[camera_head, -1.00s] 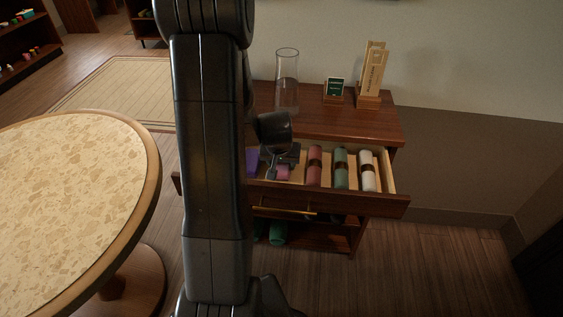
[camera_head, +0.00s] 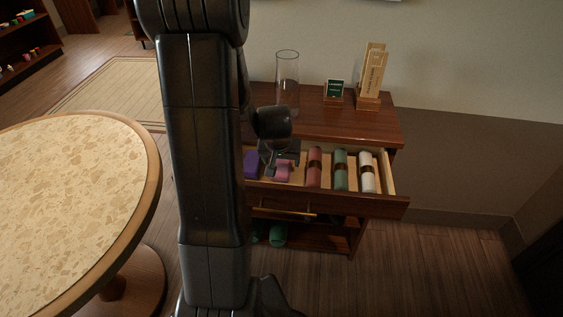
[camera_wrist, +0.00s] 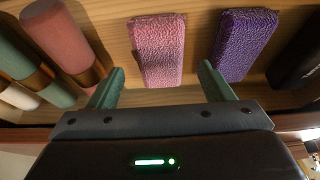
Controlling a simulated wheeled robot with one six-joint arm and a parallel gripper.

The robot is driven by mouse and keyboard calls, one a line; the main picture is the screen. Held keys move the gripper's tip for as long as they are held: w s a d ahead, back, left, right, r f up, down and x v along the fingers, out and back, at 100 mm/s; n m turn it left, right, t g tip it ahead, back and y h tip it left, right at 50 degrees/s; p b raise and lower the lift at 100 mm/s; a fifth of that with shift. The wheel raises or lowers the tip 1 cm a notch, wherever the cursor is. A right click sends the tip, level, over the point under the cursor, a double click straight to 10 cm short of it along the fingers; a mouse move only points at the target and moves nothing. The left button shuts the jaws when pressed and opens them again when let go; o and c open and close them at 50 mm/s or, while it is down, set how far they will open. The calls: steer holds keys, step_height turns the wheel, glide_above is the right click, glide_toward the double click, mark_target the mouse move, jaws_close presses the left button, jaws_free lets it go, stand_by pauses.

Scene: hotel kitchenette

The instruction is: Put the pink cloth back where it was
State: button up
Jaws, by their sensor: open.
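The pink cloth (camera_wrist: 157,50) is a folded, textured block lying on the drawer's wooden floor in the wrist view. It also shows in the head view (camera_head: 283,172), partly hidden by my gripper. My gripper (camera_wrist: 158,82) is open, its two green fingertips apart on either side of the pink cloth's near end, with nothing held between them. In the head view my gripper (camera_head: 280,160) is over the open drawer (camera_head: 375,198). A purple cloth (camera_wrist: 245,44) lies just right of the pink one in the wrist view, and left of it in the head view (camera_head: 251,165).
Rolled napkins in red (camera_head: 314,168), green (camera_head: 341,171) and white (camera_head: 367,172) lie in the drawer. A glass vase (camera_head: 287,84), a small green sign (camera_head: 334,90) and a wooden holder (camera_head: 370,85) stand on the cabinet top. A round table (camera_head: 75,200) is at left.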

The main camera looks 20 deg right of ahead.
steer(key=p+v, duration=0.1)
steer(key=v, duration=0.7)
steer(key=shift+r, duration=0.35)
steer(key=shift+s, duration=0.15)
